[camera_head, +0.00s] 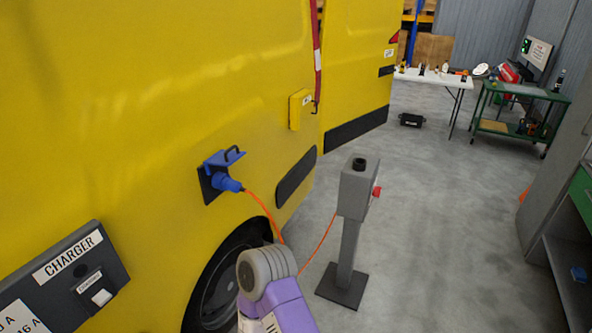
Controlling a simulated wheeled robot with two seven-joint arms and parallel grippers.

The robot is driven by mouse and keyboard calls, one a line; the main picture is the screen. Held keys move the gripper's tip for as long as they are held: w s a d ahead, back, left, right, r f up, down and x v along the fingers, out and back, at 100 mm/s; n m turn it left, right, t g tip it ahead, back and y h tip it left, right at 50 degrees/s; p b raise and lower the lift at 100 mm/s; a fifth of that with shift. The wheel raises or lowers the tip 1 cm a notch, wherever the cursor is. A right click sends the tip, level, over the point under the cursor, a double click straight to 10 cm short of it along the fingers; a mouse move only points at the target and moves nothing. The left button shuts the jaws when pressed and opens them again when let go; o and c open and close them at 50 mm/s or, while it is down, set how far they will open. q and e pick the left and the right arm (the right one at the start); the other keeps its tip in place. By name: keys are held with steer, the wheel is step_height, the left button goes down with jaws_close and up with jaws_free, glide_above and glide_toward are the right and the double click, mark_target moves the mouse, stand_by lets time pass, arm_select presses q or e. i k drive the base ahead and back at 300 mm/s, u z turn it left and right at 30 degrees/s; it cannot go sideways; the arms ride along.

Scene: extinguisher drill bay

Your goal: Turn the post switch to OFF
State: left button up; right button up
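The grey post (350,240) stands upright on a dark square base plate on the floor, right of the van's wheel. Its box-shaped head (356,192) has a black round part (359,163) on top. A red switch (377,191) sticks out from the right side of the head; its setting and any markings cannot be read from here. A purple and grey link of my arm rises from the bottom edge, left of the post and apart from it in the picture. Neither gripper shows.
A yellow van (150,100) fills the left. A blue plug (228,184) with an orange cable (262,207) sits in its side; the cable runs towards the post. A charger panel (120,262) is at lower left. A grey cabinet (550,200) stands right. Floor right of the post is clear.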

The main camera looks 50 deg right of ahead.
mark_target(376, 191)
steer(key=z, duration=0.65)
steer(key=k, duration=0.85)
steer(key=z, duration=0.9)
steer(key=k, duration=0.3)
steer(key=z, duration=0.15)
steer(key=i, duration=0.6)
steer(key=z, duration=0.4)
steer(key=i, duration=2.85)
steer(key=u, duration=0.25)
